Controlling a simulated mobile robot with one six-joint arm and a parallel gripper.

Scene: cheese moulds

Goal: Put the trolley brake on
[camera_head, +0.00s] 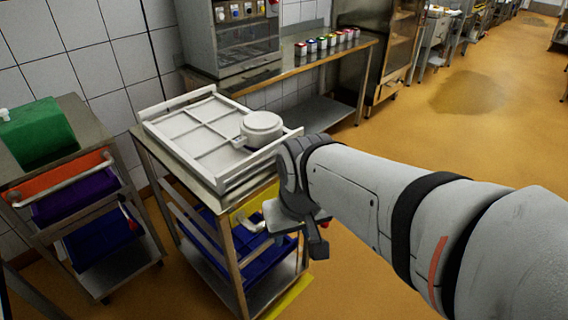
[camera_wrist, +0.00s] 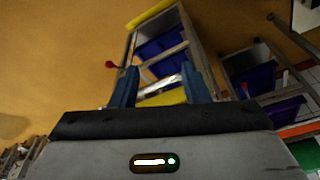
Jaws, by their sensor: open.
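The trolley (camera_head: 233,235) is a metal frame with a white gridded tray (camera_head: 180,130) on top; in the wrist view its frame (camera_wrist: 187,25) lies ahead of my fingers. A red knob on a short stem (camera_wrist: 111,65) sticks out at the trolley's side, just left of my left finger in the wrist view. Whether the knob is the brake lever, I cannot tell.
A round white mould (camera_head: 261,126) stands on the tray. Blue crates (camera_head: 210,238) sit lower in the trolley. A second trolley (camera_head: 112,265) with orange, purple and blue bins stands left. A steel bench (camera_head: 345,52) is behind. The floor right of the trolley is open.

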